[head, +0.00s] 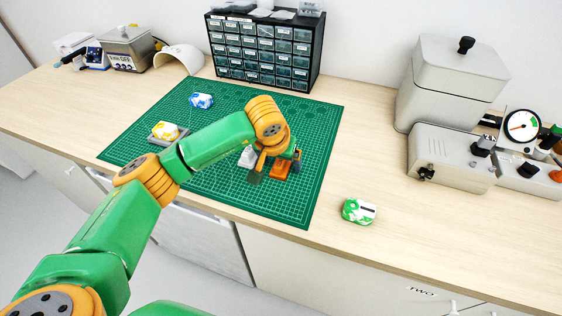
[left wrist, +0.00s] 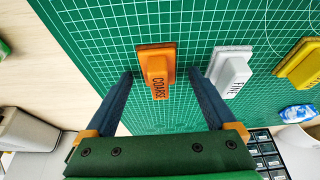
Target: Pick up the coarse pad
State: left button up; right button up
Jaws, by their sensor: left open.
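The coarse pad (left wrist: 156,72) is an orange block with a raised grip marked COARSE. It lies on the green cutting mat, and in the head view its orange side (head: 279,173) shows at the mat's right part, partly hidden by my gripper. My left gripper (head: 270,168) is open above it. In the left wrist view the two dark fingers (left wrist: 161,76) stand on either side of the pad with gaps to both. I cannot tell how far the tips are above the mat. My right gripper is not in view.
A white pad (left wrist: 233,70) lies close beside the coarse pad, and a yellow pad (left wrist: 300,62) farther along. A green-and-white piece (head: 358,210) lies on the bench right of the mat (head: 318,130). A drawer cabinet (head: 263,50) stands behind. The mat's far right is clear.

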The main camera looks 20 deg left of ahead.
pick_arm(q)
jog(key=shift+s+r, duration=0.1)
jog(key=shift+s, duration=0.05)
jog(key=c, duration=0.9)
grip_shut()
jog(key=shift+r+b, duration=0.45)
jog(key=shift+b, duration=0.05)
jog(key=shift+r+b, duration=0.5)
jog(key=shift+r, duration=0.15)
jog(key=s+a+r+b, duration=0.3)
jog(key=s+a+r, duration=0.3)
jog(key=a+r, duration=0.4)
jog(key=shift+s+a+r, duration=0.25)
jog(key=shift+a+r, duration=0.15)
jog(key=shift+a, duration=0.75)
